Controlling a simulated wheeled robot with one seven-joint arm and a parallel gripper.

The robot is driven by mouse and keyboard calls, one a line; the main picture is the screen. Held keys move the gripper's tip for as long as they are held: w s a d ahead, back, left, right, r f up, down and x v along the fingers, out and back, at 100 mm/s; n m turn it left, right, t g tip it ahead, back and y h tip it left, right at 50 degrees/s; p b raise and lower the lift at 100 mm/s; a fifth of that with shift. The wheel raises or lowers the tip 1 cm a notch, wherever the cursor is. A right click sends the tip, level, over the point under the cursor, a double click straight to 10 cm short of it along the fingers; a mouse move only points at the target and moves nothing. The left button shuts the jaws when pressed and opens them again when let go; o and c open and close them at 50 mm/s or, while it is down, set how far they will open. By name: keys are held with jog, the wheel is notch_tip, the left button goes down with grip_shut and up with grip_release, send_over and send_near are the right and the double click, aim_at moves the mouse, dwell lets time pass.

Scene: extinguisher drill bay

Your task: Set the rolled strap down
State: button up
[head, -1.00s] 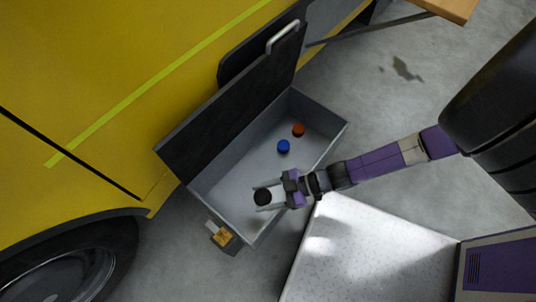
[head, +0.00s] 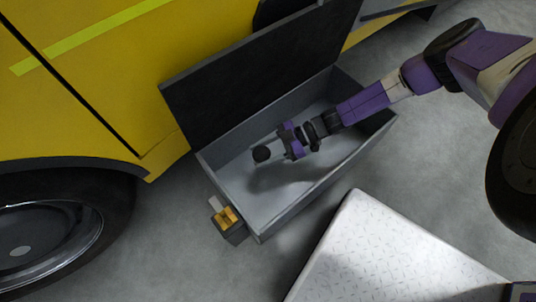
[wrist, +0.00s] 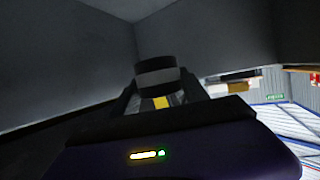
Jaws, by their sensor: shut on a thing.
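The rolled strap (head: 262,154) is a small black roll at the tip of my gripper (head: 268,153), which is shut on it. In the wrist view the strap (wrist: 156,76) shows as a dark cylinder with a grey band between the fingers. In the head view my gripper and the strap are over the left half of the open grey box (head: 255,220) on the yellow vehicle's side. A shadow lies on the box floor beside them. I cannot tell how far the strap is above the floor.
The box's dark lid (head: 235,95) stands open along the yellow vehicle (head: 110,90). A small yellow and dark block (head: 229,222) sits at the box's left end. A wheel (head: 50,235) is at lower left. The box floor around the gripper looks clear; my arm covers its right part.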

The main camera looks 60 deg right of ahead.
aim_at(263, 175)
notch_tip(263, 175, down, 14)
jog(key=b, duration=0.7)
jog(key=shift+f, duration=0.2)
jog(key=o, duration=1.6)
